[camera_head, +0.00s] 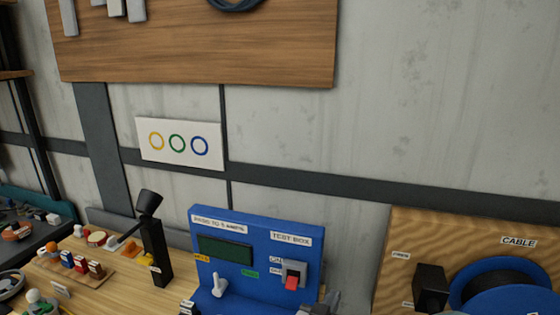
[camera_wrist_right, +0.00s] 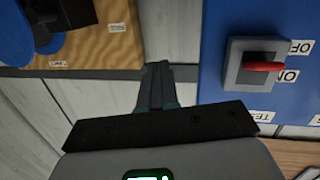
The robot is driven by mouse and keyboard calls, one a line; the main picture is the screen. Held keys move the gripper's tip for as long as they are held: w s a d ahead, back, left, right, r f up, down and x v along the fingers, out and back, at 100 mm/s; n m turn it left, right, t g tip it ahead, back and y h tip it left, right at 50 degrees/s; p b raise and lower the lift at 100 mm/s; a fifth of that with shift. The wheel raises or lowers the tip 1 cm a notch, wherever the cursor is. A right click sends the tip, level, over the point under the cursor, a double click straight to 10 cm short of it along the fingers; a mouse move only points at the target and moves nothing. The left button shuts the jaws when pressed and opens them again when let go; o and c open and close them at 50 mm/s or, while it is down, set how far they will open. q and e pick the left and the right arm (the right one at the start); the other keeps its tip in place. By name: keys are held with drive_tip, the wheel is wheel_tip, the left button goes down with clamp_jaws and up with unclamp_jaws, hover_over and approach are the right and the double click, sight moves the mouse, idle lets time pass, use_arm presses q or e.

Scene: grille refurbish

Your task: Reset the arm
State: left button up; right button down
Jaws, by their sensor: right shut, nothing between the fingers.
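My right gripper (camera_head: 328,301) shows at the bottom edge of the head view, just in front of the lower right corner of the blue test box (camera_head: 215,220). In the right wrist view its fingers (camera_wrist_right: 157,75) are together, with nothing between them. That view shows the test box at the right, with a red rocker switch (camera_wrist_right: 263,67) in a grey frame, apart from the fingers. My left gripper is not in view.
A wooden cable board (camera_head: 390,240) with a blue reel (camera_head: 500,272) stands to the right. A black lamp-like post (camera_head: 155,250) and a tray of small coloured parts (camera_head: 65,270) are on the bench to the left. A sign with three rings (camera_head: 180,144) hangs on the wall.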

drive_tip(key=s+d+f+n+g+y, duration=0.1)
drive_tip(key=s+d+f, duration=0.1)
drive_tip(key=d+f, duration=0.35)
drive_tip(key=s+d+f+g+y, duration=0.1)
drive_tip(key=d+f+g, duration=0.1)
drive_tip(key=f, duration=0.6)
drive_tip(key=s+d+f+n+g+y, duration=0.1)
drive_tip(key=s+d+f+y, duration=0.15)
drive_tip(key=f, duration=0.45)
drive_tip(key=s+a+f+g+y, duration=0.2)
drive_tip(key=s+a+f+g, duration=0.1)
drive_tip(key=s, duration=0.4)
drive_tip(key=s+a+f+g+y, duration=0.3)
drive_tip(key=s+f, duration=0.1)
drive_tip(key=s, duration=0.4)
drive_tip(key=s+a+f+g+y, duration=0.3)
drive_tip(key=s+g, duration=0.1)
drive_tip(key=s, duration=0.4)
drive_tip(key=shift+s+a+f+n+b, duration=0.15)
drive_tip(key=shift+a+f+n+b, duration=0.05)
drive_tip(key=shift+a+n+b, duration=0.2)
